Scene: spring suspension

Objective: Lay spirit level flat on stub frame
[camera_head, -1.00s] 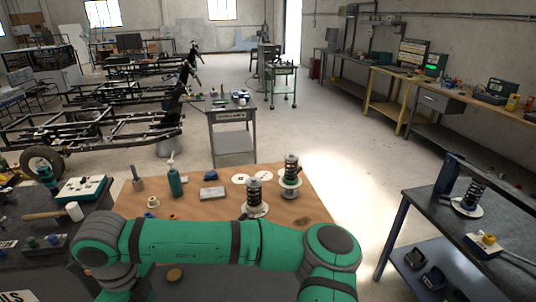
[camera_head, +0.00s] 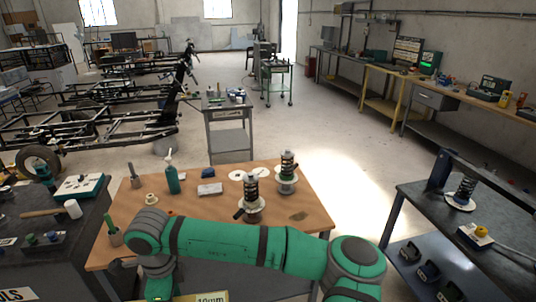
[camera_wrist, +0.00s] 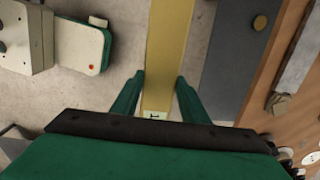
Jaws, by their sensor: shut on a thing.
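In the wrist view a long yellow bar, which looks like the spirit level (camera_wrist: 167,45), runs up the picture between my fingers. A small white label shows on its near end. My gripper (camera_wrist: 161,88) is shut on this bar. In the head view a yellow piece marked "10mm" (camera_head: 208,298) shows at the bottom edge beside my arm; I cannot tell whether it is the same bar. My fingers are not clear there. A dark frame with a spring strut (camera_head: 461,188) stands on the right bench; I cannot tell whether it is the stub frame.
The wooden table (camera_head: 290,203) holds two spring struts, a green bottle (camera_head: 172,178) and small parts. A dark bench (camera_head: 75,235) at left holds a white-green box (camera_head: 80,187) and a mallet. Open floor (camera_head: 365,190) lies between the table and right bench.

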